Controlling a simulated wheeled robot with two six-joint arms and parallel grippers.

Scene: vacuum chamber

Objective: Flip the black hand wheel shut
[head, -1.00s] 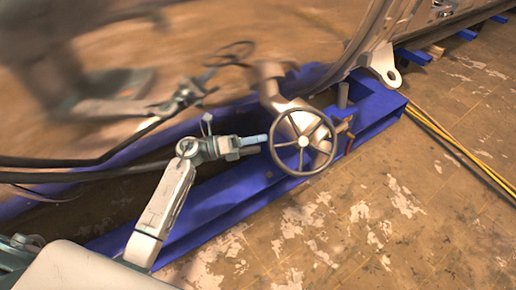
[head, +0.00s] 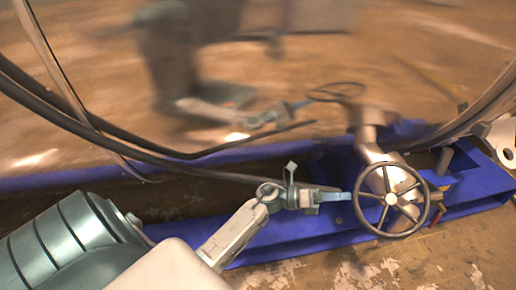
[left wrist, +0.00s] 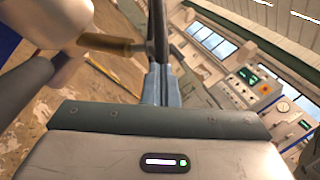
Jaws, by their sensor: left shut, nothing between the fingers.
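The black hand wheel (head: 391,199) is a dark spoked ring with a pale hub, on a metal valve body (head: 369,143) at the right of the head view. My left gripper (head: 347,196) is shut and empty. Its blue-grey fingertips are at the wheel's left rim; I cannot tell whether they touch it. In the left wrist view the closed fingers (left wrist: 161,80) point up at a dark bar (left wrist: 157,30), which looks like the rim seen edge-on. My right gripper is not in view.
A blue steel frame (head: 320,241) runs below the valve. Dark cables (head: 75,115) cross the left. A shiny curved chamber wall behind mirrors my arm and the wheel. In the left wrist view, an instrument panel (left wrist: 250,85) stands in the background.

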